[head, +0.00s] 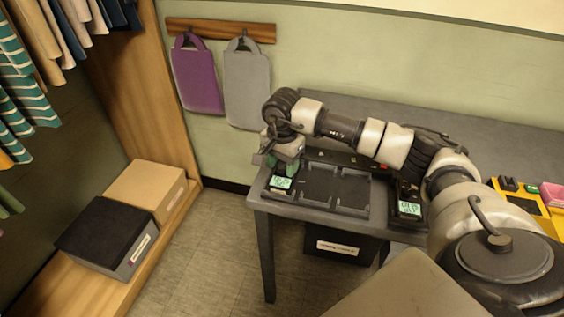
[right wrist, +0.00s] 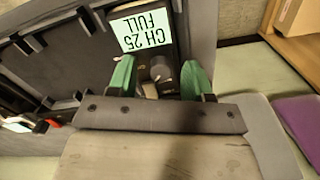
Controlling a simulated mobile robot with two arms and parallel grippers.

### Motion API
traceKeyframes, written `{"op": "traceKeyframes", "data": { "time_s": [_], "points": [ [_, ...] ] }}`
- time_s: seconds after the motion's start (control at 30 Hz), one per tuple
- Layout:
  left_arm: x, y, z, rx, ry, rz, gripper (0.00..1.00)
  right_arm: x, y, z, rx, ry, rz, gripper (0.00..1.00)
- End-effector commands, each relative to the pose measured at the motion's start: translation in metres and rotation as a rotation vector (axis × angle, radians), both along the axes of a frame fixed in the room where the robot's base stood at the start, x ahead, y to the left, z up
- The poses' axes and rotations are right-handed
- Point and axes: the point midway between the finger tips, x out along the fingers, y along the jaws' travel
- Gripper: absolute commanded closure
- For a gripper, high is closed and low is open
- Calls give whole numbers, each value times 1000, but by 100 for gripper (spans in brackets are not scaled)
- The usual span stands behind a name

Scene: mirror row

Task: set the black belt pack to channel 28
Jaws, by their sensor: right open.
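A black belt pack (right wrist: 155,62) stands in the left end of the charging rack; in the right wrist view its lit screen (right wrist: 141,30) reads "CH 25 FULL", upside down. Its screen also shows in the head view (head: 282,183), just below my right gripper (head: 268,158). A dark round knob (right wrist: 161,68) sits on the pack near the screen. The right gripper's green fingers (right wrist: 158,80) are open, one on each side of the knob, with visible gaps; I cannot tell whether either touches the pack. My left gripper is not in view.
The rack (head: 336,188) has empty bays right of the pack. A yellow tray (head: 553,222) is at the far right. Purple (head: 197,80) and grey (head: 246,85) bags hang on the wall.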

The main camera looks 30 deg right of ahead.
Motion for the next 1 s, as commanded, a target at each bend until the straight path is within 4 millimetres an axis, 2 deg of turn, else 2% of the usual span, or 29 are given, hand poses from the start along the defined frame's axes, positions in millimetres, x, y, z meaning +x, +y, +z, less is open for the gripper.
{"op": "traceKeyframes", "data": {
  "time_s": [0.2,0.27,0.53,0.77,1.0],
  "points": [
    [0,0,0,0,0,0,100,0,0,0,0,0,0,50],
    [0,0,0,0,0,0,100,0,0,0,0,0,0,57],
    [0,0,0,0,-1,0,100,0,0,0,0,0,0,99],
    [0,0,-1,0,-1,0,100,0,0,0,0,-1,-19,100],
    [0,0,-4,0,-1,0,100,1,0,0,0,-1,-130,100]
  ]
}}
